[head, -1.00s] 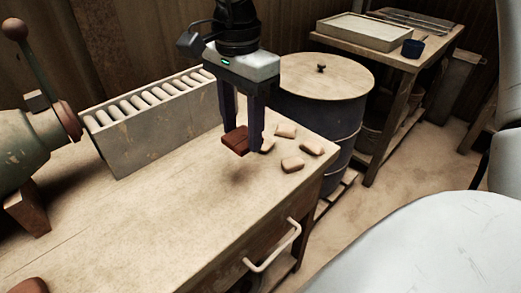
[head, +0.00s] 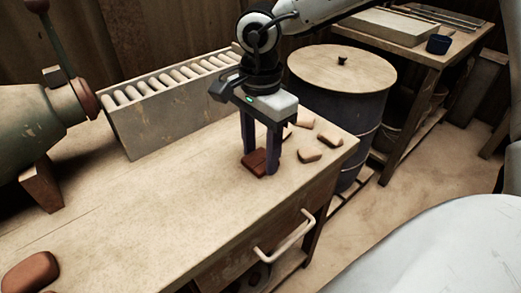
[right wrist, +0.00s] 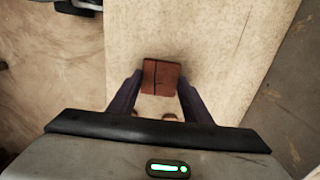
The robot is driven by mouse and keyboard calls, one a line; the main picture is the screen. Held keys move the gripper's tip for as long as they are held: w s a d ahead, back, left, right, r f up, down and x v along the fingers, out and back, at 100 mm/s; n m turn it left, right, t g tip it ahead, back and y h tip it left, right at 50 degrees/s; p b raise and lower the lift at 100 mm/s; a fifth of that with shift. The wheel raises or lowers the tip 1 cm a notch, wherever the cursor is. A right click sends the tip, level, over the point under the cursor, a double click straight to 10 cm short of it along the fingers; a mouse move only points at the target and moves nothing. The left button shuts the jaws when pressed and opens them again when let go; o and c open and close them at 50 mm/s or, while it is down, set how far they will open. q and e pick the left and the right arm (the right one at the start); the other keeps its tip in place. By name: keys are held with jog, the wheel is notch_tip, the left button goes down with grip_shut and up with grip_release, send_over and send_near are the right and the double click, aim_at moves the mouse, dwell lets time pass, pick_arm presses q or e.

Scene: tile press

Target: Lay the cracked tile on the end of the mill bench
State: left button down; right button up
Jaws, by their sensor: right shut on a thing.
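The cracked tile (head: 254,161) is a small red-brown slab with a dark line across it, which shows in the right wrist view (right wrist: 161,76). My right gripper (head: 261,169) points down and is shut on the tile. The tile is at the top of the mill bench (head: 165,205), near its right end. No clear gap shows under it, but I cannot tell for sure whether it bears on the wood. The fingers hide part of the tile. My left gripper is not in view.
Several pale pieces (head: 309,155) lie just right of the gripper at the bench end. A slotted rack (head: 150,140) stands along the back edge. A green machine (head: 35,115) and a red-brown lump (head: 30,272) are at the left. A lidded drum (head: 342,112) stands beyond the bench.

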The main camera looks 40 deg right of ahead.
aim_at(261, 159)
jog(key=o, duration=1.1)
notch_tip(261, 159, up, 12)
jog(key=p, duration=0.3)
jog(key=shift+r, duration=0.1)
